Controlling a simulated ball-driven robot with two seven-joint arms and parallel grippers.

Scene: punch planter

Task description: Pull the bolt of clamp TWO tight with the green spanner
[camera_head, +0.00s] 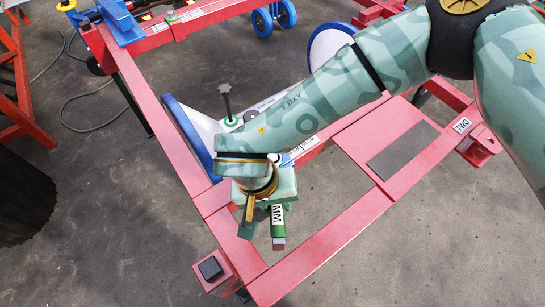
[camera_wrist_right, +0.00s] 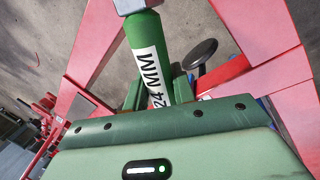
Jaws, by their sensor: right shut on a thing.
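The green spanner (camera_head: 278,222) hangs below my right gripper (camera_head: 264,208) in the head view, its grey end pointing down. In the right wrist view the spanner (camera_wrist_right: 146,47) carries a white "24 MM" label and sits between the jaws of my right gripper (camera_wrist_right: 160,92), which is shut on it. The label TWO (camera_head: 462,125) is on the red frame at the right, beside a red clamp block (camera_head: 480,148). The spanner is well left of that block and apart from it. I cannot make out the bolt of clamp TWO. My left gripper is not in view.
The red frame (camera_head: 330,242) surrounds an open gap over the grey floor. A dark-topped post (camera_head: 226,92) stands on a green base behind my right wrist. A dark pad (camera_head: 403,148) lies on the frame's plate.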

